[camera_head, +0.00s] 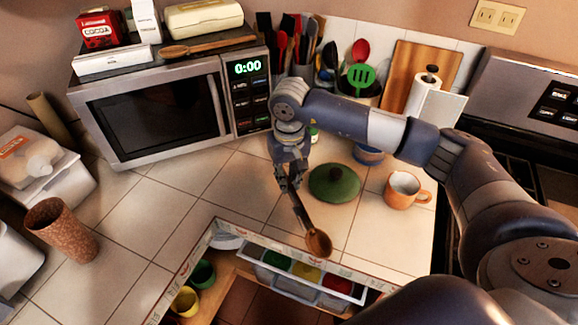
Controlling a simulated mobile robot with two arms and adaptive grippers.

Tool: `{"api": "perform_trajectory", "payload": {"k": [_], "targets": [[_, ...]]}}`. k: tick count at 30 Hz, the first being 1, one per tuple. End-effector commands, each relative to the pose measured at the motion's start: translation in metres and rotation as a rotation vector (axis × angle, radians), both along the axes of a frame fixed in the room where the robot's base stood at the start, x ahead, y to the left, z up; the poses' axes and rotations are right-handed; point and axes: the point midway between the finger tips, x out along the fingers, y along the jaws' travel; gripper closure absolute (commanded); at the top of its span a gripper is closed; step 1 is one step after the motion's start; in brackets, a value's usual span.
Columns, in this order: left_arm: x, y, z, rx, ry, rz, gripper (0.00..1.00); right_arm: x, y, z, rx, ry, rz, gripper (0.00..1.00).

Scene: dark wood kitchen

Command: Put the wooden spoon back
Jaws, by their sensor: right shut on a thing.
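My right gripper (291,184) points down above the tiled counter and is shut on a wooden spoon (318,242). The spoon hangs tilted below the fingers, with its bowl low, at the counter's front edge above the shelf opening. The fingers hide the upper part of its handle. Another wooden spoon (208,46) lies on top of the microwave. A dark utensil holder (359,89) with a green slotted turner and a red spoon stands at the back wall. My left gripper is out of view.
A green lid (334,184) and an orange mug (405,190) stand right of the gripper. The microwave (160,110) is at the back left. A brown cup (60,229) stands at the left. Counter between cup and gripper is clear. Below the edge are colored bins (305,276).

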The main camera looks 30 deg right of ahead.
Motion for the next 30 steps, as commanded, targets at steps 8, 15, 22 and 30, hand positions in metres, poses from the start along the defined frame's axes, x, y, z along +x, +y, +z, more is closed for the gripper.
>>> {"api": "perform_trajectory", "payload": {"k": [8, 15, 22, 30], "targets": [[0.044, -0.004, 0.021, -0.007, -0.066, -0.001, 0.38, 0.044, -0.021, -0.002, -0.001, 0.000, -0.002, 1.00], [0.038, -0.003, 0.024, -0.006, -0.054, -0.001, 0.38, 0.055, -0.026, -0.006, 0.000, 0.000, 0.001, 1.00], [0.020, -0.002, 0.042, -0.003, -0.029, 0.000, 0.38, 0.054, -0.026, -0.032, 0.000, 0.004, 0.000, 1.00], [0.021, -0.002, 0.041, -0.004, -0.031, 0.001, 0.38, 0.055, -0.027, -0.041, -0.001, -0.002, 0.001, 1.00]]}}
